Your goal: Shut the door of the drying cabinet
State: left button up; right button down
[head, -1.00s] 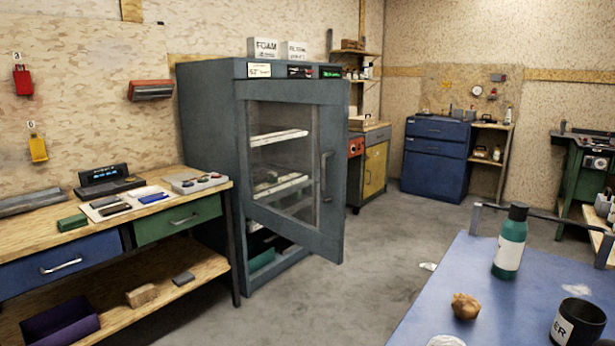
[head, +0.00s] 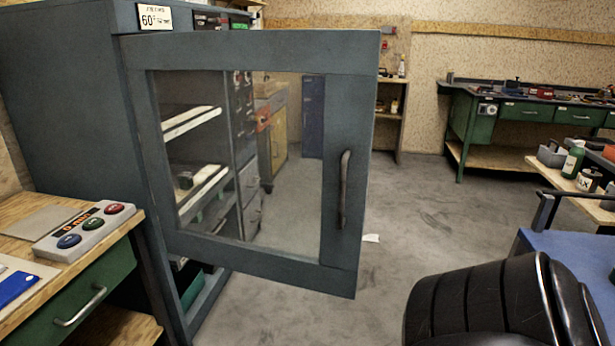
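The grey-blue drying cabinet (head: 70,90) stands at the left, close in front of me. Its door (head: 345,100) is hinged on the left side and stands ajar, swung out toward me and to the right. The door has a large glass pane (head: 290,190) and a vertical metal handle (head: 344,190) near its free edge. Pale shelves (head: 190,122) show through the pane, and the gap under the door shows the lower inside.
A wooden workbench (head: 110,235) with a button box (head: 85,228) and a green drawer (head: 90,285) adjoins the cabinet at the left. A blue table (head: 570,255) is at the right edge. Bare floor (head: 430,210) lies right of the door. A green bench (head: 460,125) stands behind.

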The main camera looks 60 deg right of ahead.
aim_at(348, 59)
jog(key=i, duration=0.05)
jog(key=z, duration=1.6)
